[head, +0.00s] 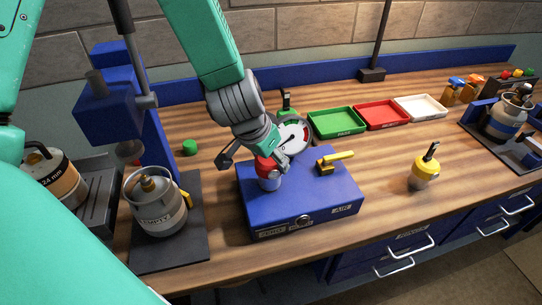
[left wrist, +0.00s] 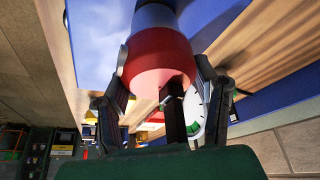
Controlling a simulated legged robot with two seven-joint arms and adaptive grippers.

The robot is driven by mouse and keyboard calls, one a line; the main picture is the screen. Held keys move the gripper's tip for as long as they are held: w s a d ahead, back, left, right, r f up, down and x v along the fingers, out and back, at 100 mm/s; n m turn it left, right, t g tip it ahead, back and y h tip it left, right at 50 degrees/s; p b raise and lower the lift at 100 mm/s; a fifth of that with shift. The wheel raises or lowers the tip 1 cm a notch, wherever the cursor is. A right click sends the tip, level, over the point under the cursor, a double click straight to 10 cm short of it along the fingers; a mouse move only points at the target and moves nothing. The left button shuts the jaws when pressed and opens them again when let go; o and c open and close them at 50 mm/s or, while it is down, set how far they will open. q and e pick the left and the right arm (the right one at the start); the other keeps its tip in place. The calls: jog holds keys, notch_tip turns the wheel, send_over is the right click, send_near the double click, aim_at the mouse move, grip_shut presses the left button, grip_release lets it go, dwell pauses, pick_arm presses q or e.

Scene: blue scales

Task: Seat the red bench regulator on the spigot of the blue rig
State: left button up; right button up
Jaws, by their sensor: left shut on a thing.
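The blue rig (head: 300,212) is a blue box on the wooden bench, with a yellow lever valve (head: 334,162) on its top. My left gripper (head: 262,158) is shut on the red bench regulator (head: 266,168), over the left part of the rig's top. The regulator has a red cap and a pale lower body, and looks about upright. In the left wrist view its red cap (left wrist: 158,62) sits between the two fingers. A round white dial (head: 293,137) shows beside the gripper. The spigot is hidden, so I cannot tell whether the regulator touches it. My right gripper is not in view.
A metal canister (head: 155,205) on a dark stand is left of the rig. Green (head: 337,122), red (head: 381,114) and white (head: 421,107) trays lie behind.

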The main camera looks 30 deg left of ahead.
pick_arm(q)
jog(key=shift+a, duration=0.15)
jog(key=o, duration=1.6)
jog(key=shift+c, duration=0.2)
jog(key=v, duration=1.1)
jog(key=shift+r, duration=0.4)
jog(key=shift+s, duration=0.1)
